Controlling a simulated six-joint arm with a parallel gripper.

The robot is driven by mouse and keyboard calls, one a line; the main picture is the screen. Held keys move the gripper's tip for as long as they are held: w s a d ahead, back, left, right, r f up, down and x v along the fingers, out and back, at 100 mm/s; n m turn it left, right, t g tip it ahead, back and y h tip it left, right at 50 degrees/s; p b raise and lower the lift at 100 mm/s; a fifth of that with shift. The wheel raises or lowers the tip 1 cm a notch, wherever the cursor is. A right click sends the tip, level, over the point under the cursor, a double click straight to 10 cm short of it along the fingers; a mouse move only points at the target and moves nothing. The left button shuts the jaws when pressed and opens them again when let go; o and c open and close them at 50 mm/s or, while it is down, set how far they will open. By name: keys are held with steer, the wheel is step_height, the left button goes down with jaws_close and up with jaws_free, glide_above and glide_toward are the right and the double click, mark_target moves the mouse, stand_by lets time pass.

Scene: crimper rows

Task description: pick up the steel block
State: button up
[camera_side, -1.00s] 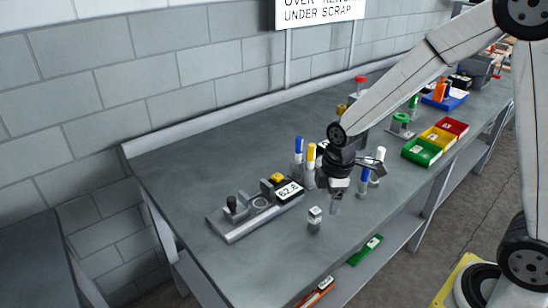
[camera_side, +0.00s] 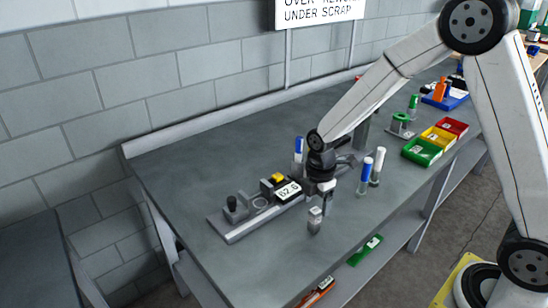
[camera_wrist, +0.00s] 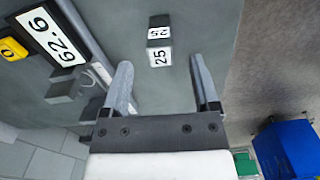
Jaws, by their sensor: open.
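The steel block (camera_side: 315,222) is a small grey block standing on the grey bench, in front of the device with the number display. In the wrist view the block (camera_wrist: 159,33) has white labels reading 25 on two faces. My gripper (camera_side: 323,200) is over the bench close to the block, pointing down. In the wrist view my gripper (camera_wrist: 159,65) is open and empty. The block lies ahead of the fingertips, in line with the gap between them. Whether a finger overlaps the block's height cannot be told.
The device's display (camera_side: 288,191) reads about 62.6, with a yellow button (camera_side: 278,178) beside it. Blue- and white-capped tubes (camera_side: 366,172) stand right of my gripper. Green, yellow and red bins (camera_side: 438,138) are farther right. Bench before the block is clear up to its front edge.

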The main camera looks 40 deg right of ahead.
mark_target(315, 210)
steer(key=shift+f, duration=0.3)
steer(key=shift+f, duration=2.6)
steer(key=shift+c, duration=0.2)
jaws_close()
